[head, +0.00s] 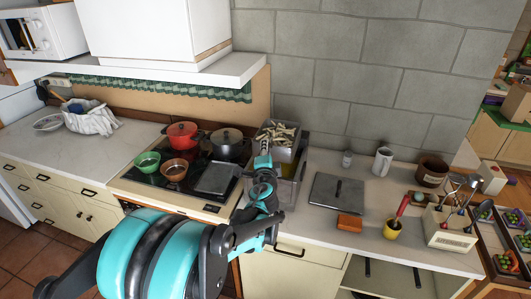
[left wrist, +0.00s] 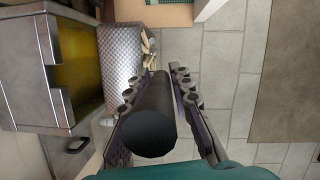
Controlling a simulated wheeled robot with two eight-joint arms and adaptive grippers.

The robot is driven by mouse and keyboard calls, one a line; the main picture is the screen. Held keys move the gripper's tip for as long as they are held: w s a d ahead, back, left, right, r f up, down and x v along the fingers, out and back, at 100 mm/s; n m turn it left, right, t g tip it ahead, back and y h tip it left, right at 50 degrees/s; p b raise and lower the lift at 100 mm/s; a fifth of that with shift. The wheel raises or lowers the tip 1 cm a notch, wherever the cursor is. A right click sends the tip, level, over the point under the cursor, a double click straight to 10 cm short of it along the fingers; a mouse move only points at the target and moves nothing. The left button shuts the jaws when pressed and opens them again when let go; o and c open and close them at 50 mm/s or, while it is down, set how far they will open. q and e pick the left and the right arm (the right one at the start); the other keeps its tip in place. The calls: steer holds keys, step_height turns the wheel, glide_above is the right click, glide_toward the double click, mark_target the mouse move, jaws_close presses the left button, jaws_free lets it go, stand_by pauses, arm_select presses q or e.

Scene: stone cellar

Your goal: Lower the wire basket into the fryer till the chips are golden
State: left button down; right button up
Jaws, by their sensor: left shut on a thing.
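The wire basket (head: 284,154) holds pale chips (head: 279,133) and is up at the top of the metal fryer (head: 300,178), near the wall. My left gripper (head: 264,152) is shut on the basket's black handle, and the handle (left wrist: 155,120) lies between its two fingers in the left wrist view. There the basket's mesh wall (left wrist: 117,75) is beside the open fryer (left wrist: 28,75), whose yellow oil (left wrist: 78,85) shows. A few chips (left wrist: 147,46) stick out past its rim. The fryer's front is partly hidden by my left arm. My right gripper is not in view.
A grey lid (head: 337,193) and an orange block (head: 349,222) lie on the right counter. The stone wall is close behind.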

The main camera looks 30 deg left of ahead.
arm_select(q)
step_height(320, 180, down, 17)
steer(key=b, duration=1.3)
steer(key=shift+b, duration=0.4)
steer(key=shift+f, duration=0.1)
stand_by(5.5)
